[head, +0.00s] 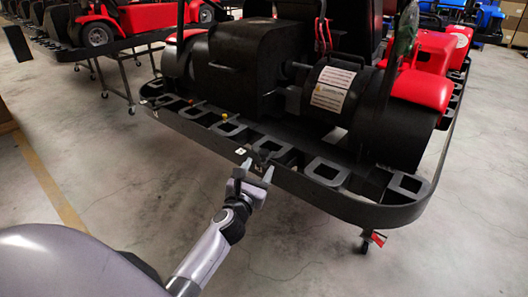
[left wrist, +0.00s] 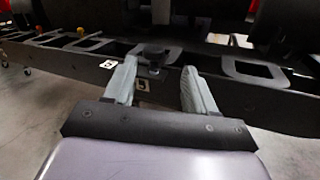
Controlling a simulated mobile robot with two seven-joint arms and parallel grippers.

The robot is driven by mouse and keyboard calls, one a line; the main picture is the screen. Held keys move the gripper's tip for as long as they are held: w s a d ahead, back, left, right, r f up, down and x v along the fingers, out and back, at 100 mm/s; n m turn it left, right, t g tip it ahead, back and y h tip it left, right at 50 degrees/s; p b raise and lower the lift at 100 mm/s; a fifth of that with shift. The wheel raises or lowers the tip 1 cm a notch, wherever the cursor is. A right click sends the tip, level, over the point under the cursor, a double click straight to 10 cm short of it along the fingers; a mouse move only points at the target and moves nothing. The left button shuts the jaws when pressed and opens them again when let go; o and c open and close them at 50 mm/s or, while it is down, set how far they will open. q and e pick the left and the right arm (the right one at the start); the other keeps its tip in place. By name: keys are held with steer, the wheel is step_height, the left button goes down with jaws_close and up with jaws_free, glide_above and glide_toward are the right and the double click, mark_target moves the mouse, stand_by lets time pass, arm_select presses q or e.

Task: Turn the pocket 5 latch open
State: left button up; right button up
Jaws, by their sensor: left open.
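A small black latch (head: 262,157) sits on the outer face of the kart's black bumper rail (head: 330,192). It also shows in the left wrist view (left wrist: 153,66), dark against dark, so I cannot tell how it is turned. In the left wrist view the fingers (left wrist: 158,72) stand on either side of the latch, with nothing visibly gripped. Contact is unclear. My right gripper is out of view.
Another white label (left wrist: 108,64) is on the rail to the left. The rail has several rectangular pockets, with yellow (head: 224,116) and red bits farther left. The black and red kart (head: 270,60) stands above. The concrete floor (head: 310,255) in front is clear.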

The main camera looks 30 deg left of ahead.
mark_target(263, 154)
arm_select(q)
steer(key=shift+w+a+r+n+y, duration=0.15)
steer(key=shift+w+a+n, duration=0.1)
steer(key=shift+n, duration=0.3)
steer(key=shift+w+a+r+n+y, duration=0.15)
steer(key=shift+w+a+n, duration=0.1)
steer(key=shift+n, duration=0.3)
steer(key=shift+w+a+f, duration=0.1)
steer(key=shift+w, duration=0.1)
steer(key=shift+b+x, duration=0.7)
steer(key=shift+x, duration=2.6)
steer(key=shift+f, duration=0.1)
steer(key=c, duration=1)
